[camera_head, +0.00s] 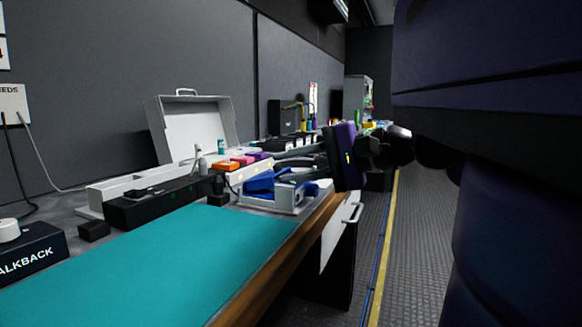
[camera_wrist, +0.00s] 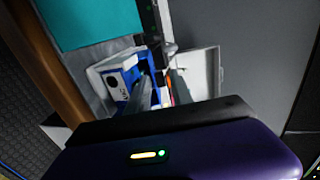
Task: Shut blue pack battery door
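A blue pack (camera_head: 262,183) sits in a grey-white tray (camera_head: 284,208) at the front edge of the counter. In the wrist view, a white box-like part with dark lettering (camera_wrist: 117,88) shows beside blue parts (camera_wrist: 147,62). I cannot tell which blue part is the battery door or how far it stands open. My gripper (camera_head: 280,160) reaches left over the tray from the right. Its two grey fingers stand apart, and I see nothing held between them. In the wrist view the fingers (camera_wrist: 158,68) reach over the pack and hide part of it.
Small orange and coloured blocks (camera_head: 230,165) lie close to my gripper. A teal mat (camera_head: 150,265) lies clear at front left. The aisle floor (camera_head: 415,250) is free.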

